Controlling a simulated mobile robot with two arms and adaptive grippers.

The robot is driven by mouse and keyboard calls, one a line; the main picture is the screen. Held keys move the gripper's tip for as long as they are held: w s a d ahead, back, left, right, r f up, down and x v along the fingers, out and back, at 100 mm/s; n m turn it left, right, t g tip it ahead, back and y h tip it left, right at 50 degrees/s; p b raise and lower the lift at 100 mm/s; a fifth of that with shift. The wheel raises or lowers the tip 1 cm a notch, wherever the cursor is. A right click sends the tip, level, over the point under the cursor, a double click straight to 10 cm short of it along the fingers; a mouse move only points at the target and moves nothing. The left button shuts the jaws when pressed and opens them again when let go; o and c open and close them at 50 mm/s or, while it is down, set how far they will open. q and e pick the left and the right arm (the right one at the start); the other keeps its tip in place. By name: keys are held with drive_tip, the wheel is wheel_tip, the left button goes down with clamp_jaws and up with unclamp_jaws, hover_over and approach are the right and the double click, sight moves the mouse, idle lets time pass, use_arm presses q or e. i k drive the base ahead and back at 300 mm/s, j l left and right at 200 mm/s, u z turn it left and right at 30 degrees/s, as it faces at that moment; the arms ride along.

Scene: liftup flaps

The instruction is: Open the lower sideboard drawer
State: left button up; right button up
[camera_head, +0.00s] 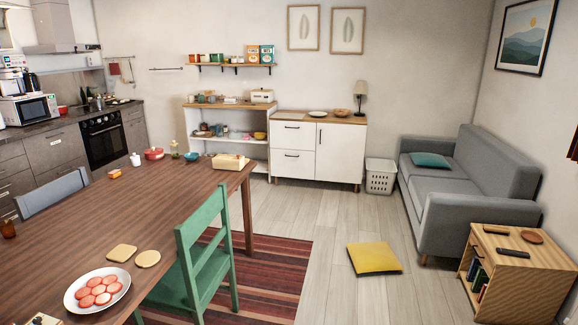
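The white sideboard (341,148) with a wooden top stands against the back wall, to the right of an open shelf unit. Its left half has two drawers, one above the other. The lower drawer (293,165) looks shut, with a dark handle near its top edge. The upper drawer (293,135) also looks shut. A cupboard door with a dark handle fills the right half. Neither of my grippers shows in the head view, and the sideboard is across the room from me.
A wooden dining table (190,190) and a green chair (203,255) stand at the left front. A yellow cushion (374,258) lies on the floor. A white basket (380,177) stands beside the sideboard, near the grey sofa (480,165). The floor (310,210) before the drawers is clear.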

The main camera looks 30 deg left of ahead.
sight(284, 163)
drive_tip(key=i+j+u, duration=0.25)
drive_tip(key=i, duration=0.4)
drive_tip(key=i+u, duration=0.15)
drive_tip(key=i, duration=0.75)
drive_tip(key=i+l+u, duration=0.2)
drive_tip(key=i, duration=0.7)
drive_tip(key=i+u, duration=0.15)
drive_tip(key=i, duration=0.45)
drive_tip(key=i+u, duration=0.15)
drive_tip(key=i, duration=0.5)
drive_tip(key=i+l+u, duration=0.2)
drive_tip(key=i, duration=0.4)
drive_tip(key=i+l+u, duration=0.15)
drive_tip(key=i, duration=1.75)
drive_tip(key=j, duration=0.1)
